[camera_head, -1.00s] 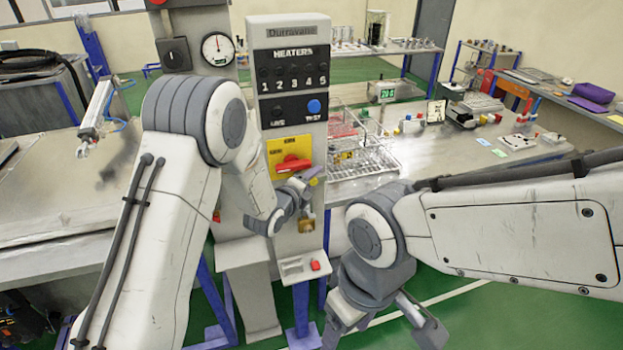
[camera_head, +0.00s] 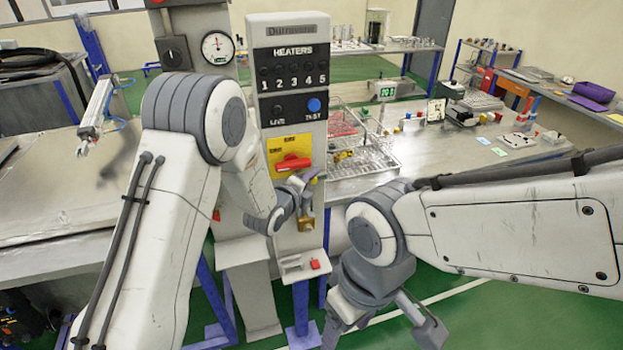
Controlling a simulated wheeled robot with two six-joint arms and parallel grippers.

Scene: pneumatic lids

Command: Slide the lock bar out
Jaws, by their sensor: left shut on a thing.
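A grey cabinet labelled HEATERS (camera_head: 291,110) carries a yellow switch plate with a red rotary handle (camera_head: 293,163). My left gripper (camera_head: 302,190) is just below the handle, in front of the panel. It is shut on a small part there, which I take to be the lock bar; the fingers mostly hide it. A brass padlock (camera_head: 306,221) hangs just below the gripper. My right gripper (camera_head: 388,325) is low at the front, with its fingers spread apart and empty.
A small tray with a red button (camera_head: 315,265) juts from the cabinet below the padlock. A wire rack (camera_head: 370,158) stands on the steel bench to the right. Another bench (camera_head: 50,190) is at the left. Green floor is open at the lower right.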

